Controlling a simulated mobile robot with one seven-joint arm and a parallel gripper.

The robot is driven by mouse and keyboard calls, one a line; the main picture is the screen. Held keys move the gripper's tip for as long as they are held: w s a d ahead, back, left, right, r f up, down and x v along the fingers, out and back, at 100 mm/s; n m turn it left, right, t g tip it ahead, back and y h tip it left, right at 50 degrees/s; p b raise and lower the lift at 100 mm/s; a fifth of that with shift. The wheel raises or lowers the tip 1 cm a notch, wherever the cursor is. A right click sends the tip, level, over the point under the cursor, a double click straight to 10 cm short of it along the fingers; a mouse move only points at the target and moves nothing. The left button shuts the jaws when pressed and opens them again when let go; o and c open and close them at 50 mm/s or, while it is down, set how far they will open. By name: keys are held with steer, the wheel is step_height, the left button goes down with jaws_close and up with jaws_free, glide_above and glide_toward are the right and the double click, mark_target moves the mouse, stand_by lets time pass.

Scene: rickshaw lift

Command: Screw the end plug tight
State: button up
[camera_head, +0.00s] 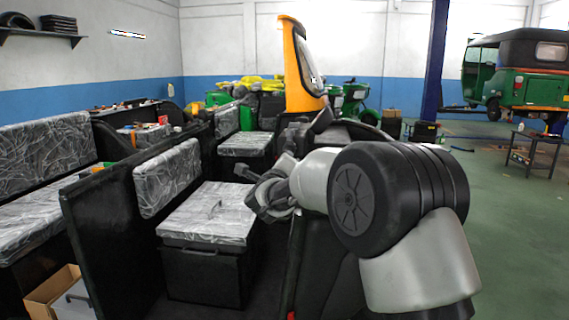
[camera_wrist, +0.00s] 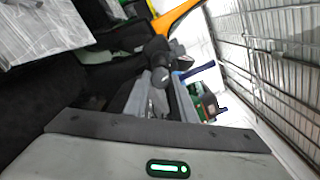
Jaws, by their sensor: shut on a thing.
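My gripper (camera_wrist: 160,88) shows in the wrist view with its two grey fingers closed around a small dark part at the end of a black handlebar grip (camera_wrist: 156,50). I take this part to be the end plug; the fingers mostly hide it, and I cannot tell how far it sits in the bar. In the head view my gripper (camera_head: 264,188) is beside the rickshaw's front, partly hidden by my own wrist. A short black bar end shows just left of it, but the plug is too small to make out there.
A grey-patterned seat (camera_head: 210,212) on a black box stands left of my arm. A yellow windshield frame (camera_head: 300,65) rises behind it. Black partitions and more seats fill the left.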

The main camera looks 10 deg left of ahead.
steer(key=shift+a+m, duration=0.1)
steer(key=shift+m, duration=1)
steer(key=o, duration=1)
steer(key=shift+o, duration=0.2)
steer(key=shift+s, duration=0.1)
steer(key=s+p, duration=0.1)
steer(key=s, duration=1.6)
steer(key=shift+a, duration=0.25)
steer(key=shift+s+r, duration=0.1)
